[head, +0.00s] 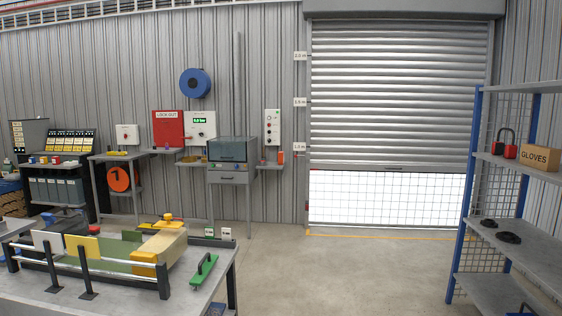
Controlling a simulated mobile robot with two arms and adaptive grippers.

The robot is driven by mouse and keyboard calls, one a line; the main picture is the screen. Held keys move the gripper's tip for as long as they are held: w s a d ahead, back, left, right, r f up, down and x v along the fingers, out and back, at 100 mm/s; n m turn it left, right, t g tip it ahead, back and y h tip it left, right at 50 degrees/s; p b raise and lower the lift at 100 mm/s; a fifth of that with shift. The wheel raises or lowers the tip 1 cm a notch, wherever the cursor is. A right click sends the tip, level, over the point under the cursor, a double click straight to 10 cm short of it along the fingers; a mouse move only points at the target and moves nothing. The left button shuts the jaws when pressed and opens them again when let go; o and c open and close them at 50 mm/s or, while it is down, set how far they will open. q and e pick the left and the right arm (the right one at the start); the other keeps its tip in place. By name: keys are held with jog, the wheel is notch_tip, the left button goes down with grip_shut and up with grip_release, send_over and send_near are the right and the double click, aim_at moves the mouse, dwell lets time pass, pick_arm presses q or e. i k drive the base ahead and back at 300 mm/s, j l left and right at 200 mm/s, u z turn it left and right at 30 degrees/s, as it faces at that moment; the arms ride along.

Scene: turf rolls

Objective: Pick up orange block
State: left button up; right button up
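A yellow-orange block (147,262) is on the near left workbench, against the front end of a long beige block (162,247). A small orange item (280,158) stands on a little wall shelf below a control panel; it is too small to tell its shape. I cannot tell which of the two is the orange block. Neither of my grippers is in view.
The workbench (205,278) also holds a railed green bed with upright plates and a green-handled tool (204,268). A blue-framed shelf rack (500,165) with a GLOVES box (540,157) stands right. The concrete floor (345,275) between is clear.

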aim_at(281, 158)
jog(key=i+l+z, duration=0.15)
jog(key=i, duration=0.3)
jog(key=i+l+z, duration=0.1)
jog(key=i, duration=1.1)
jog(key=i+u, duration=0.1)
jog(key=i, duration=1.55)
jog(key=i+l+u, duration=0.15)
jog(key=i, duration=0.65)
jog(key=i+l, duration=0.15)
jog(key=i, duration=0.65)
jog(key=i+j+u, duration=0.2)
jog(key=i+u, duration=0.15)
jog(key=i, duration=0.25)
jog(key=i+u, duration=0.35)
jog(key=i, duration=0.25)
jog(key=i+u, duration=0.35)
jog(key=i, duration=0.25)
